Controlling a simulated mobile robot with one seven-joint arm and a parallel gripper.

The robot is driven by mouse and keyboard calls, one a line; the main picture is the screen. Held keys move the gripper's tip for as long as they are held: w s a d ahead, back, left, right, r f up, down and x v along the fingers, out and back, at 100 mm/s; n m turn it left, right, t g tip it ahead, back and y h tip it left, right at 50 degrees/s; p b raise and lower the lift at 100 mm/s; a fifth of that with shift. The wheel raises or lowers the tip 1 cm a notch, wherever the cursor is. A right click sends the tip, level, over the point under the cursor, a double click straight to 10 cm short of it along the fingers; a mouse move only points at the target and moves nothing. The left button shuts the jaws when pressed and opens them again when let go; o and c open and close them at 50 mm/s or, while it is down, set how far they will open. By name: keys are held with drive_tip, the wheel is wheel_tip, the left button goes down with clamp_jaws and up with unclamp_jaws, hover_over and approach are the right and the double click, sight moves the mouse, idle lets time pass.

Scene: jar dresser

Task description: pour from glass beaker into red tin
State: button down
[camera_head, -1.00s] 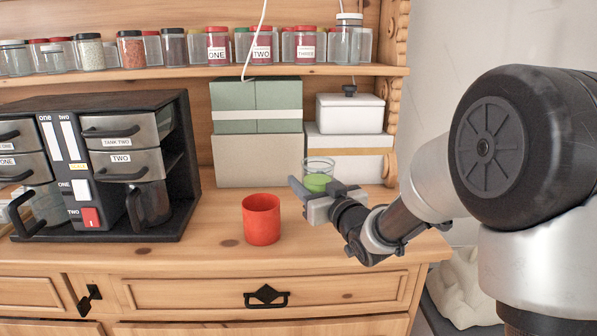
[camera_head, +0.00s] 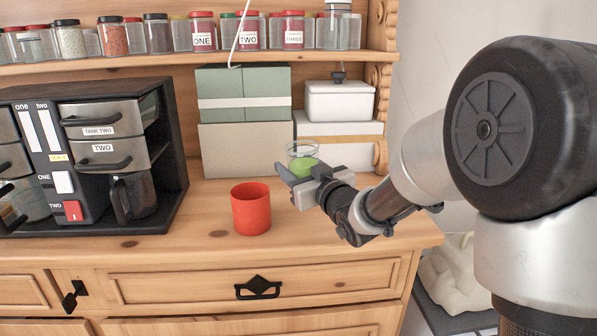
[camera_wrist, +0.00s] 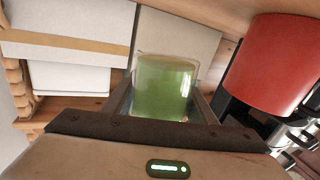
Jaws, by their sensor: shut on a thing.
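The red tin (camera_head: 251,208) stands upright and open at the top on the wooden dresser top. It also shows at the right in the wrist view (camera_wrist: 275,62). The glass beaker (camera_head: 302,150) is clear, with green contents in its lower part. My gripper (camera_head: 294,178) is shut on the beaker, to the right of the tin and a little higher. In the wrist view the beaker (camera_wrist: 164,88) sits between my fingers. The beaker looks about upright in the head view. The inside of the tin is hidden.
A black coffee machine (camera_head: 176,180) stands left of the tin. Boxes (camera_head: 245,150) are stacked behind, with a white lidded box (camera_head: 340,102) at the right. A shelf of several jars (camera_head: 204,34) runs above. The dresser top in front of the tin is clear.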

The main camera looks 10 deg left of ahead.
sight(289, 166)
drive_tip(key=shift+s+a+n+b, duration=0.1)
drive_tip(key=shift+a+n+b, duration=0.25)
drive_tip(key=shift+n+b, duration=0.6)
drive_tip(key=shift+s+a+f+n+b, duration=0.15)
drive_tip(key=shift+a+f+n+b, duration=0.1)
drive_tip(key=shift+n+b, duration=0.5)
drive_tip(key=shift+s+a+r+n+h+b, duration=0.2)
drive_tip(key=shift+a+r+n+b, duration=0.25)
drive_tip(key=shift+n+b, duration=0.4)
drive_tip(key=shift+s+a+r+n+h+b, duration=0.1)
drive_tip(key=shift+s+a+r+n+b, duration=0.15)
drive_tip(key=shift+r+n+b, duration=0.6)
drive_tip(key=n+b, duration=0.1)
drive_tip(key=b, duration=0.2)
drive_tip(key=shift+w+f+n+h, duration=0.1)
drive_tip(key=shift+n+h, duration=0.2)
drive_tip(key=shift+h, duration=0.1)
drive_tip(key=shift+f+n+b, duration=0.25)
drive_tip(key=shift+n+b, duration=0.95)
drive_tip(key=shift+b, duration=0.6)
